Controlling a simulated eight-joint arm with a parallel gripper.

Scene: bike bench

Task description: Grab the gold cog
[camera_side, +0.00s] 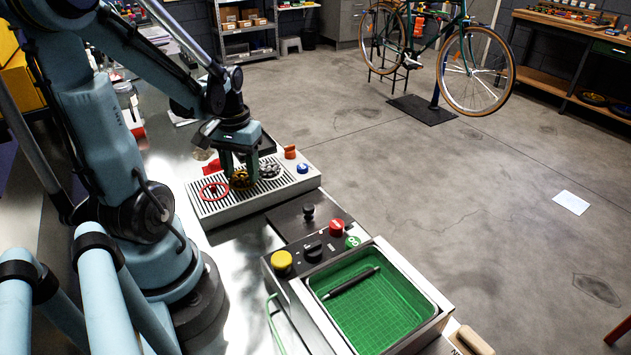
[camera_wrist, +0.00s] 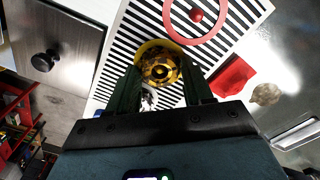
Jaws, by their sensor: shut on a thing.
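The gold cog (camera_wrist: 161,68) sits low between the two dark green fingers of my gripper (camera_wrist: 163,90) in the wrist view. In the side view, the gold cog (camera_side: 241,180) shows at the fingertips of my gripper (camera_side: 243,172), over the black-and-white slatted tray (camera_side: 222,207). The fingers are shut on the cog. I cannot tell whether the cog touches the slats. A silver cog (camera_side: 269,170) is right beside it, partly hidden by my fingers in the wrist view.
A red ring (camera_side: 213,191) lies on the slats to the left. An orange part (camera_side: 290,152) and a blue knob (camera_side: 303,168) are at the tray's right. A black-lidded box (camera_side: 308,213) and a green-lined basin (camera_side: 375,308) stand nearer. A red cloth (camera_wrist: 232,76) lies beside the tray.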

